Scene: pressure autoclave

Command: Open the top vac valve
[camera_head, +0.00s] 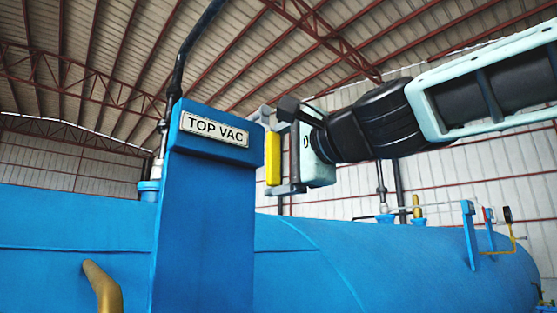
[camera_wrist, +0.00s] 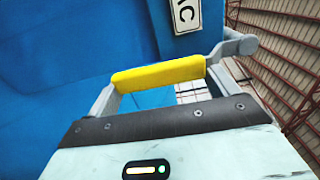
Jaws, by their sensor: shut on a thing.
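The yellow handle of the top vac valve (camera_head: 272,158) is upright at the right side of a blue post (camera_head: 205,220) with a "TOP VAC" sign (camera_head: 215,128). My gripper (camera_head: 274,153) reaches in from the right, one finger at the handle's upper end and one at its lower end. It is shut on the handle. In the wrist view the yellow handle (camera_wrist: 158,73) spans between the two fingers of my gripper (camera_wrist: 165,72). The valve body behind the handle is hidden.
A large blue autoclave vessel (camera_head: 400,262) lies behind and to the right of the post. A dark pipe (camera_head: 190,50) rises behind the post. A brass-coloured bent bar (camera_head: 102,285) is at lower left. Small fittings and a gauge (camera_head: 507,214) stand on the vessel at right.

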